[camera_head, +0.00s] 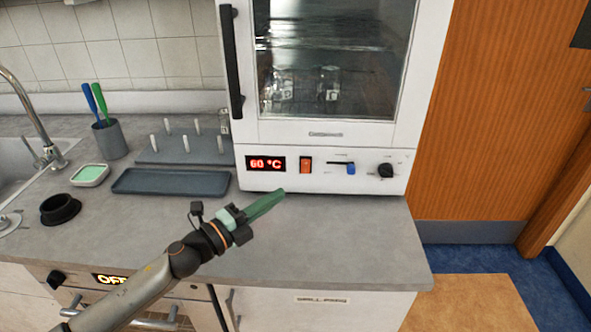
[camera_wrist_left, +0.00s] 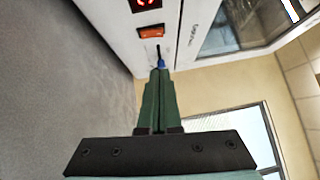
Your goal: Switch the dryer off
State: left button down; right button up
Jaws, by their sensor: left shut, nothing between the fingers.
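The white dryer (camera_head: 325,129) stands on the counter with its glass door shut. Its red display (camera_head: 265,164) reads 60 °C. Right of the display are an orange-red rocker switch (camera_head: 305,165), a slider with a blue knob (camera_head: 351,169) and a black round knob (camera_head: 386,171). My left gripper (camera_head: 281,193) is shut and empty, in front of and below the panel in the head view. In the left wrist view the shut fingers (camera_wrist_left: 159,75) point at the panel, with the rocker switch (camera_wrist_left: 151,32) beyond the tips and the blue knob (camera_wrist_left: 161,64) right at them. Contact cannot be told. My right gripper is not in view.
Left of the dryer are a peg rack (camera_head: 180,150), a dark tray (camera_head: 170,182), a cup with brushes (camera_head: 110,138), a green-filled dish (camera_head: 90,175), a black ring (camera_head: 60,209) and a sink. The counter (camera_head: 350,240) before the dryer is clear. A lower display (camera_head: 109,279) reads OFF.

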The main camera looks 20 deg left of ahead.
aim_at(306, 163)
pick_arm(q)
jog(key=shift+w+d+r+p, duration=0.15)
jog(key=shift+w+d, duration=0.15)
jog(key=shift+w, duration=1.25)
jog(key=shift+w+d+r+p, duration=0.2)
jog(key=shift+w+d, duration=0.15)
jog(key=shift+w, duration=1.15)
jog(key=shift+w+d+r+p, duration=0.15)
jog(key=shift+w+d, duration=0.15)
jog(key=shift+w, duration=1.25)
jog(key=shift+r, duration=0.1)
jog(key=shift+w+a+r, duration=0.1)
jog(key=shift+w+r, duration=0.05)
jog(key=shift+w, duration=0.15)
jog(key=shift+s, duration=0.1)
